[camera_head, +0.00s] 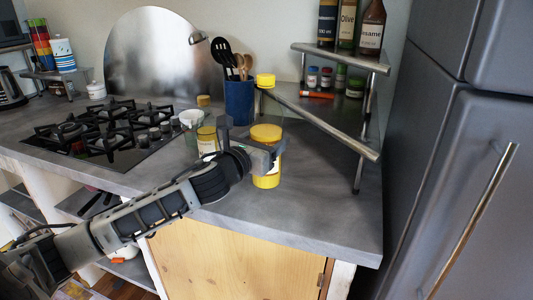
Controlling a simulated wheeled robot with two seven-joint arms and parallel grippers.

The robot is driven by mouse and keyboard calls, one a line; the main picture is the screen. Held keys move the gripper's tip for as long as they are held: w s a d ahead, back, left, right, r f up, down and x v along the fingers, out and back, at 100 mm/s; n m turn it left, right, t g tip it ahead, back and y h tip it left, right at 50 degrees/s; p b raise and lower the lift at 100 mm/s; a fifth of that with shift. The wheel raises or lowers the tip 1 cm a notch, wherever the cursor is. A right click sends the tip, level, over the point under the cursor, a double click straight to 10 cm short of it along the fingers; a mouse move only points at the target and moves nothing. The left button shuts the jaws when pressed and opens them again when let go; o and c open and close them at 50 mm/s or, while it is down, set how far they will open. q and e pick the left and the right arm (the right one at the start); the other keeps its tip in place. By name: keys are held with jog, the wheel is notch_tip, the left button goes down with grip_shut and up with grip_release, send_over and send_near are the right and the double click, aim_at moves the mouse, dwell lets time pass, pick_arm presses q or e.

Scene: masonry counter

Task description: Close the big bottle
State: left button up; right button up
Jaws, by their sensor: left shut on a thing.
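A yellow container (266,181) with a yellow round top (266,132) stands near the front of the grey counter; it may be the big bottle. My left gripper (268,152) reaches in from the left and is shut on it, around its middle. The gripper hides part of its side, and I cannot tell whether its top is a separate lid. A glass jar (207,143) with a yellowish top stands just left of the gripper. Another yellow lid or cap (265,80) shows behind, at the shelf's left corner. My right gripper is not in view.
A gas hob (105,130) lies to the left, with a whitish cup (192,119) at its right edge. A blue utensil holder (239,102) and a corner shelf (325,112) with bottles and spice jars stand behind. The front right counter (320,215) is clear.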

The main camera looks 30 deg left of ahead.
pick_arm(q)
jog(key=shift+r, duration=0.1)
jog(key=shift+w+f, duration=0.25)
jog(key=shift+f+b, duration=0.45)
jog(key=shift+f, duration=1.2)
jog(key=o, duration=1.9)
jog(key=shift+f, duration=0.15)
jog(key=shift+r, duration=0.25)
jog(key=shift+s+d+b, duration=0.2)
jog(key=shift+s+b, duration=0.45)
jog(key=shift+s, duration=5.35)
